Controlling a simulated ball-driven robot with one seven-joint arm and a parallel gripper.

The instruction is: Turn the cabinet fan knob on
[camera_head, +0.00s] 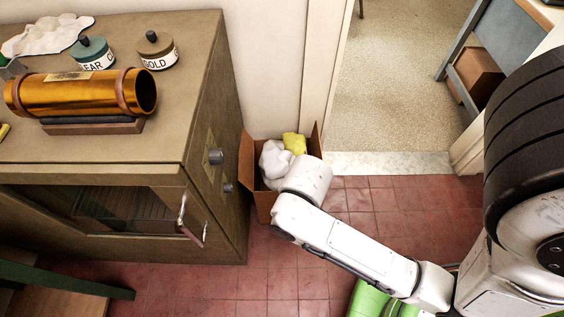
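The brown cabinet (110,125) stands at the left. Its right side face carries an upper round grey knob (215,156) against a small brownish plate, and a lower, smaller grey knob (228,187). I cannot tell which is the fan knob, nor read how either is turned. My white arm reaches in from the lower right, and its visible end is to the right of the knobs, apart from them in the picture, over the cardboard box. No gripper fingers show.
A cardboard box (258,197) with white and yellow crumpled stuff stands on the red tiles beside the cabinet. A handle (188,222) sticks out from the cabinet's glazed front. Tiled floor is open below the doorway.

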